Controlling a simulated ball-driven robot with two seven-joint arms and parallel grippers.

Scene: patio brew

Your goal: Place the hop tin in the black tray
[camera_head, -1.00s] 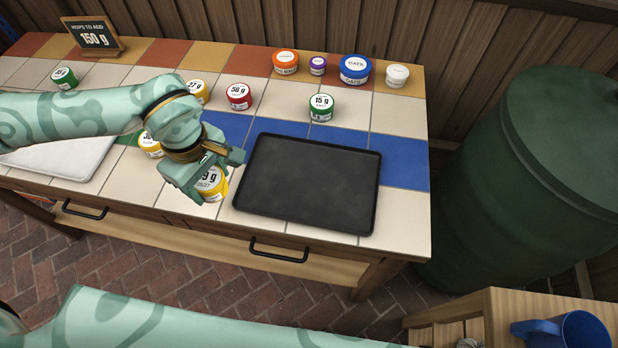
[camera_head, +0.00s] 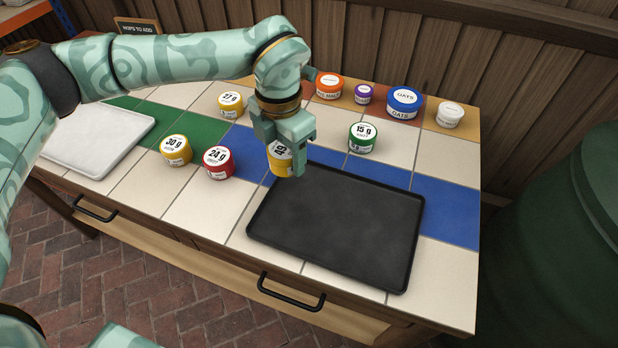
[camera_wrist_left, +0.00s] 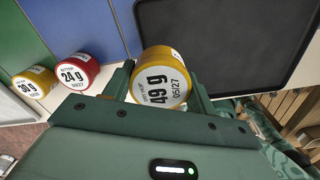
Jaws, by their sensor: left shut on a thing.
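My left gripper (camera_head: 285,152) is shut on a yellow tin with a white lid (camera_head: 279,160). In the left wrist view the tin (camera_wrist_left: 160,78) reads "49 g" and sits between the fingers. In the head view, the gripper partly covers it. The black tray (camera_head: 335,225) lies flat and empty on the tiled counter. The held tin appears at the tray's back left corner; its exact height above the counter is hard to tell. The tray also shows beyond the gripper in the left wrist view (camera_wrist_left: 225,40). My right gripper is not in view.
A yellow 30 g tin (camera_head: 176,150) and red 24 g tin (camera_head: 218,163) stand left of the tray. A yellow 27 g tin (camera_head: 231,105) and green 15 g tin (camera_head: 362,138) stand farther back. A white tray (camera_head: 95,140) lies at left. Oats (camera_head: 403,103) and other tubs line the back.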

